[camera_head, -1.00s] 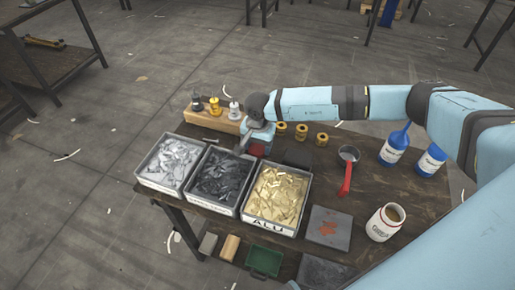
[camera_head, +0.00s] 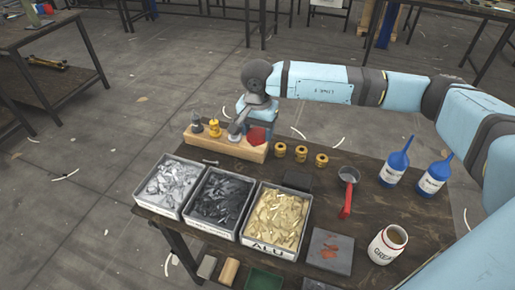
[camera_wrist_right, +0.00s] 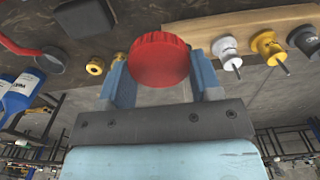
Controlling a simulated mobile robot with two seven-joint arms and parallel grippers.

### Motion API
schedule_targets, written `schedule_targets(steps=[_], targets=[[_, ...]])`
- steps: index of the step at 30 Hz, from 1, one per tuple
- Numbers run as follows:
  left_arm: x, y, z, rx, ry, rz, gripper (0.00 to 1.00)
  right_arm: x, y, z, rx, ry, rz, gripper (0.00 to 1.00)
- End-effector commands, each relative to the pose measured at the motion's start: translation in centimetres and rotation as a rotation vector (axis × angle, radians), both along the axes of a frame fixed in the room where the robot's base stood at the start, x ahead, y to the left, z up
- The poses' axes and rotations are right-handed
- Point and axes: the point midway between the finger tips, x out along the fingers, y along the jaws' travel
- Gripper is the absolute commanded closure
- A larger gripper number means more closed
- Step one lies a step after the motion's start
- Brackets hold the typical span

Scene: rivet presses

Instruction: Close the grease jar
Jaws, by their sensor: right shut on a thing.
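The grease jar (camera_head: 388,245) is a white jar with a red band, standing upright and open at the table's front right. Its brown contents show through the mouth. The red lid (camera_head: 258,137) is in my right gripper (camera_head: 255,130), shut on it, up in front of the wooden block at the table's far left and well away from the jar. In the right wrist view, the ribbed red lid (camera_wrist_right: 159,60) sits between the two blue fingers. The jar is not in that view. My left gripper is not in view.
Bins of metal parts (camera_head: 245,252) line the front left. A wooden block (camera_head: 205,141) holds several tools. Brass rings (camera_head: 301,154), a red-handled cup (camera_head: 347,176), a grey plate (camera_head: 329,249) and two blue-and-white bottles (camera_head: 394,168) stand between or around the lid and the jar.

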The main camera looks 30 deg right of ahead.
Motion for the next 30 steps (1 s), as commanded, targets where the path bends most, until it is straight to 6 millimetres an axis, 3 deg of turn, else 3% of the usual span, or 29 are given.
schedule_targets(steps=[3,10,25,30], targets=[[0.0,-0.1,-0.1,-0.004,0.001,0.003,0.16,0.0,0.0,2.3,0.0,-0.003,-0.001,0.63],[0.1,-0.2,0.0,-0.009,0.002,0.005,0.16,0.0,0.0,4.4,0.0,0.0,-0.001,0.63],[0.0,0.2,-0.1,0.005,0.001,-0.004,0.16,0.0,0.1,4.7,-0.001,0.001,0.013,0.63],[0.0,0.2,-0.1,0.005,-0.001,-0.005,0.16,0.3,1.1,3.9,0.001,0.001,0.22,0.63]])
